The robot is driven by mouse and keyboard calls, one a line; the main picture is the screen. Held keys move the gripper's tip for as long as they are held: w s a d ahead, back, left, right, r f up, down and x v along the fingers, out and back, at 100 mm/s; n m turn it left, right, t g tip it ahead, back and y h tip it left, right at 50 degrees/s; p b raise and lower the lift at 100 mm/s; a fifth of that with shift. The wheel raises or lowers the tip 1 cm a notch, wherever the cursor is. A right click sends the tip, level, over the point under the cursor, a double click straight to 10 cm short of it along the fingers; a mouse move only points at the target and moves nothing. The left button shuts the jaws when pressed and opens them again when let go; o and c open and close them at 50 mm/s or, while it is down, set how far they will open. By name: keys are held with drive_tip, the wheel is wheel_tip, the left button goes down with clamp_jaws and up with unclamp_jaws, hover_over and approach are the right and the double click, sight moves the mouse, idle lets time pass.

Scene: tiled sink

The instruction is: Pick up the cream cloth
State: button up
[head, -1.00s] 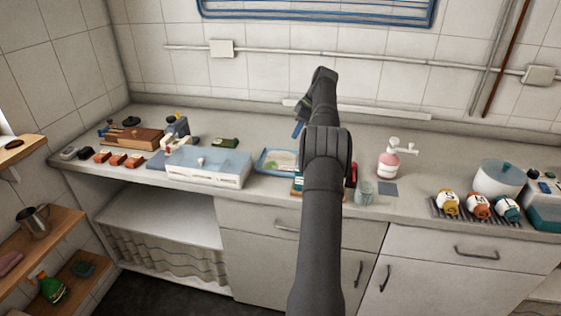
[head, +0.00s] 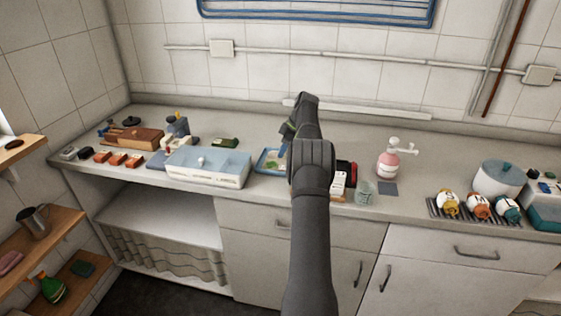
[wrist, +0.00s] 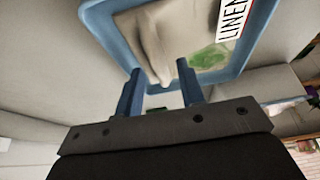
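The cream cloth (wrist: 158,38) lies in a blue-rimmed tray (wrist: 108,28), beside a green patterned piece (wrist: 210,57). The tray also shows in the head view (head: 259,163), partly hidden by my arm. My gripper (wrist: 160,80) is open, its two blue fingers apart and pointing toward the tray. A fold of the cream cloth shows just beyond the gap between the fingers. Whether the fingers touch it cannot be told. In the head view the fingers are mostly hidden behind my arm.
A LINEN label (wrist: 234,16) is on the tray. A pale blue-topped box (head: 208,166) stands left of it on the counter. A glass (head: 364,193) and a pink soap dispenser (head: 389,163) stand to the right. The counter behind the tray is mostly clear.

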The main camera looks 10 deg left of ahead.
drive_tip(key=shift+f, duration=0.15)
idle(0.3)
clamp_jaws()
